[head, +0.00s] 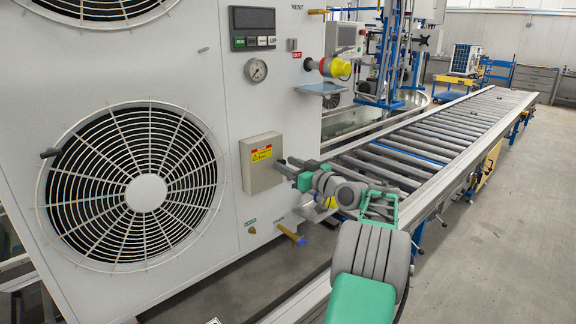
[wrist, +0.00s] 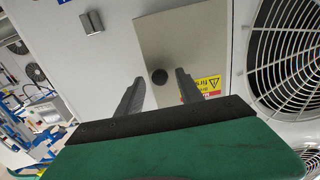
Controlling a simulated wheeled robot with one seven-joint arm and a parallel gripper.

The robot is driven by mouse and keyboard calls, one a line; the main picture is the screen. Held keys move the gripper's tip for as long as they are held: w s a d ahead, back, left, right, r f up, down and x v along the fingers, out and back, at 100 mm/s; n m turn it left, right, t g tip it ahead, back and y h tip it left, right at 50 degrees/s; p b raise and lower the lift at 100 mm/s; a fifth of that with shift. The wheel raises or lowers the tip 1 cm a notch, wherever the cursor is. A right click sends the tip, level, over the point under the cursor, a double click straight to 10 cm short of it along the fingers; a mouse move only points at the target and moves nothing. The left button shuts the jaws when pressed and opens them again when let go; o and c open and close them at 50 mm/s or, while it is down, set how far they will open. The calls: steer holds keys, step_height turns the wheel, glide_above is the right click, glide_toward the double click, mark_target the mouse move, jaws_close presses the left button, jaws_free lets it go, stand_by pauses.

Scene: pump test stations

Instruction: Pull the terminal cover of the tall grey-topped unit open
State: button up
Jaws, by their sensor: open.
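The terminal cover (head: 262,163) is a beige box door with a red and yellow warning label, on the front of a tall pale unit (head: 205,75) with large round fans. The unit's top is out of view. The cover looks closed. In the wrist view the cover (wrist: 190,35) has a dark round knob (wrist: 159,76). My gripper (head: 284,169) is just right of the cover in the head view. In the wrist view its open fingers (wrist: 160,80) point at the cover, one on each side of the knob. Contact with the knob cannot be told.
Above the cover are a pressure gauge (head: 256,69), a control display (head: 253,28) and a yellow-red connector (head: 336,67) that sticks out. A blue-handled valve (head: 291,234) juts out below. A roller conveyor (head: 430,130) runs along the right. The floor (head: 500,240) beyond it is clear.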

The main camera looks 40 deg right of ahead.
steer(key=shift+c, duration=0.3)
jaws_close()
stand_by(1.0)
